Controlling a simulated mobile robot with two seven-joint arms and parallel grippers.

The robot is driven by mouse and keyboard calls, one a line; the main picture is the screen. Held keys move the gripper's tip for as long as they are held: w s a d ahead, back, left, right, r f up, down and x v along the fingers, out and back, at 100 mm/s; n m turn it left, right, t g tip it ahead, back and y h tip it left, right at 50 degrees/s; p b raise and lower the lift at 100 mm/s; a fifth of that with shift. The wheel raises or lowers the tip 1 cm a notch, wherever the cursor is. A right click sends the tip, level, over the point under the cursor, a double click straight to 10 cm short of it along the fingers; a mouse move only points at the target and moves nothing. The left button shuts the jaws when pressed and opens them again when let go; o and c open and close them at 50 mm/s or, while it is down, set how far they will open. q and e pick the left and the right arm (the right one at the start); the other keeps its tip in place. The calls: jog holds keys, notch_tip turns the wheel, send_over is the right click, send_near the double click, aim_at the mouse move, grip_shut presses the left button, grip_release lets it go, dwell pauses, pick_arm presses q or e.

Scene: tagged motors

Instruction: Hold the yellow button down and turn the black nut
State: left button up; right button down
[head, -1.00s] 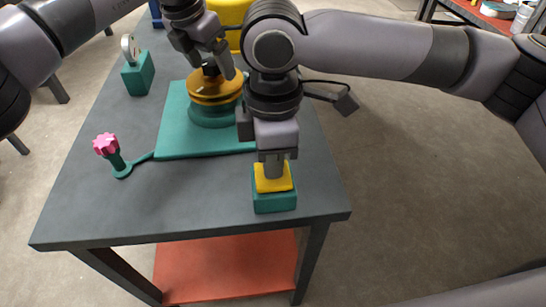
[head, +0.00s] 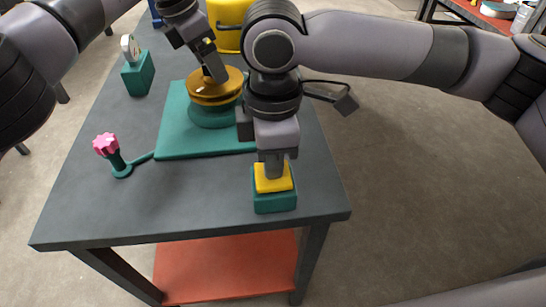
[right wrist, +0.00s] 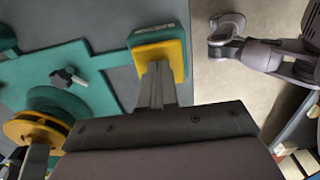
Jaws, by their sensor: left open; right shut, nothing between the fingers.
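The yellow button (head: 273,183) sits on a teal box (head: 274,203) at the table's near right corner; the right wrist view also shows the button (right wrist: 150,52). My right gripper (head: 274,172) is shut and empty, its tips touching the button's top from above; how far the button is pressed I cannot tell. The motor's gold disc (head: 228,84) stands on a round teal base. My left gripper (head: 214,74) is open and tilted over the disc's left and middle part. The black nut is not visible now, seemingly hidden behind the left gripper.
A teal plate (head: 175,140) lies under the motor, with a black knob (right wrist: 67,76) on it. A pink knob (head: 106,146) on a teal stand is at left, a gauge (head: 131,47) behind it. A yellow drum (head: 226,22) is at the back. The table's front left is clear.

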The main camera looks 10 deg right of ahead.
jog(key=shift+f, duration=0.1)
pick_arm(q)
jog(key=c, duration=1.1)
jog(key=shift+n+t, duration=0.3)
jog(key=shift+n, duration=0.8)
jog(key=o, duration=1.1)
pick_arm(e)
notch_tip(320, 180, up, 8)
